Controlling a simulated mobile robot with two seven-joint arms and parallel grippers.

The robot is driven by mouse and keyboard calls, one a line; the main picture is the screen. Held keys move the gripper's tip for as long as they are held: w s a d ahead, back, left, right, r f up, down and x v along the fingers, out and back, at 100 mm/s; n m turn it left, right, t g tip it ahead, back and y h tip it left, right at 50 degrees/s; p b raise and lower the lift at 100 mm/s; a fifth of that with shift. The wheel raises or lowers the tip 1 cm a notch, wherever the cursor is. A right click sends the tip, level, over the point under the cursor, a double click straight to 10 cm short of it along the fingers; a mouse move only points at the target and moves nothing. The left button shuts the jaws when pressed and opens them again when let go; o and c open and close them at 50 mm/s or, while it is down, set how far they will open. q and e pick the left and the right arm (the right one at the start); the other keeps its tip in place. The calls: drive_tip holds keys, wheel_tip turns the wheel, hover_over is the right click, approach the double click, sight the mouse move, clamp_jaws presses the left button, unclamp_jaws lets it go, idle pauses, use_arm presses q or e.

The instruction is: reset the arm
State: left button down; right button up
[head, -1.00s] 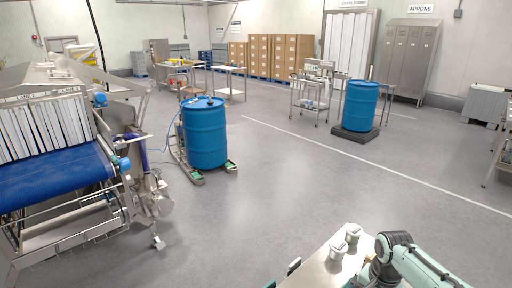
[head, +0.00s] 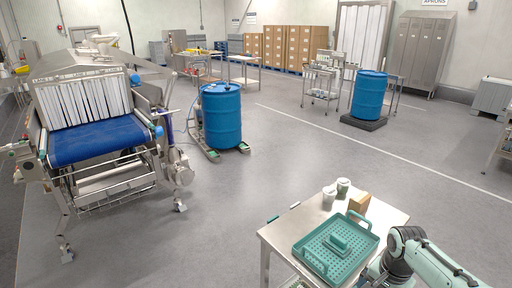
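One of my arms, pale green with dark joints, shows at the bottom right of the head view, beside a small steel table (head: 277,236). No gripper fingers can be made out on it, and its far end runs out of the picture. My other arm does not show. On the table lies a teal perforated tray (head: 302,249) with a raised handle and a smaller teal piece (head: 340,243) in it. Two lidded cups (head: 329,197) and a brown block (head: 359,203) stand behind the tray.
A conveyor with a blue belt (head: 95,141) and white strip curtain stands at the left. A blue drum (head: 221,117) on a wheeled frame and another blue drum (head: 368,95) stand farther back. Boxes (head: 298,48) line the back wall. The middle floor is clear.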

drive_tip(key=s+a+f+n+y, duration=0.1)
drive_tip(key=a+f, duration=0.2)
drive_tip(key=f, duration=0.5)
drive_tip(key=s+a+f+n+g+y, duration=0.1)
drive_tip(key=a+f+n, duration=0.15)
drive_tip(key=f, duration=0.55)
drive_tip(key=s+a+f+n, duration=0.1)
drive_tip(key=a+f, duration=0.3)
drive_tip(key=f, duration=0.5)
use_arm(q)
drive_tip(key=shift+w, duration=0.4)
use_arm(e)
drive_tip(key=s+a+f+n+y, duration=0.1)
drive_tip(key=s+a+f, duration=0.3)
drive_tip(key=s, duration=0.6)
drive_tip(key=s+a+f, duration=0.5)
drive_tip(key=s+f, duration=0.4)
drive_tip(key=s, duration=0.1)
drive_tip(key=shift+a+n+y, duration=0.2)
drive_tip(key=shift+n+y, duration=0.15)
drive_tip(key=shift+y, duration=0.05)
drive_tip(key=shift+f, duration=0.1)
